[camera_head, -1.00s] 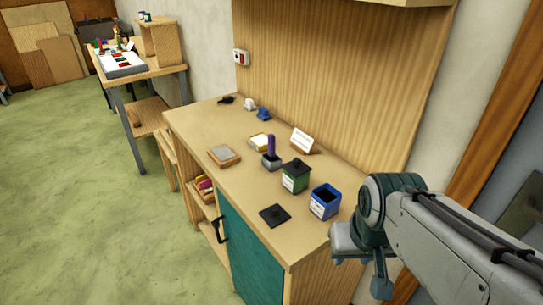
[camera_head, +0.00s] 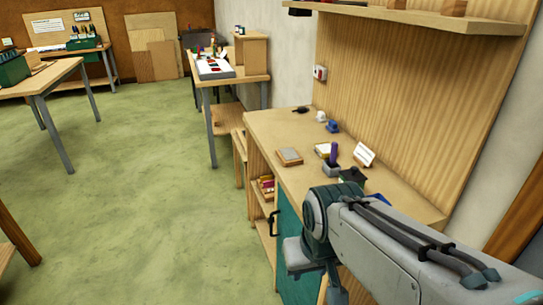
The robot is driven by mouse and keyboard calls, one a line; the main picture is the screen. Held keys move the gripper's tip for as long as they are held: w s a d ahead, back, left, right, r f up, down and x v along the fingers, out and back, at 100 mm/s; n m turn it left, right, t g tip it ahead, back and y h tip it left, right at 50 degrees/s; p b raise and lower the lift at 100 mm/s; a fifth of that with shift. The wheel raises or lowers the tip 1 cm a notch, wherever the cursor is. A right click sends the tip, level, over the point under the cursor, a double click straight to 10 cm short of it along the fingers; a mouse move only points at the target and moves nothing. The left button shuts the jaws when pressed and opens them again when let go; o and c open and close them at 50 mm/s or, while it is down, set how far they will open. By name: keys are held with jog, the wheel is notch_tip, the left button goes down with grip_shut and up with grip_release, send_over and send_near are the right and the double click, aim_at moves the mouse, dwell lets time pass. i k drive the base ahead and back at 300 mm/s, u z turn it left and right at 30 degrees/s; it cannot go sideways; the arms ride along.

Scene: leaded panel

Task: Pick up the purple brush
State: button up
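The purple brush (camera_head: 333,152) stands upright in a small grey square holder (camera_head: 331,169) on the wooden counter (camera_head: 275,124). Only its purple upper part shows; its lower end is hidden in the holder. My arm (camera_head: 375,235) reaches in from the lower right, in front of the counter's near part. Its visible end is well nearer to the camera than the brush and apart from it. My gripper's fingers do not show.
Around the brush are a white card on a stand (camera_head: 364,155), a dark-lidded green box (camera_head: 352,176), a yellow-edged pad (camera_head: 323,149) and a framed grey slab (camera_head: 289,157). My arm partly hides a blue container (camera_head: 377,198). Green floor (camera_head: 150,210) is open to the left.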

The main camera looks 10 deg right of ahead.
aim_at(331, 164)
jog(key=u, duration=1.25)
jog(key=i, duration=1.85)
jog(key=z, duration=3.3)
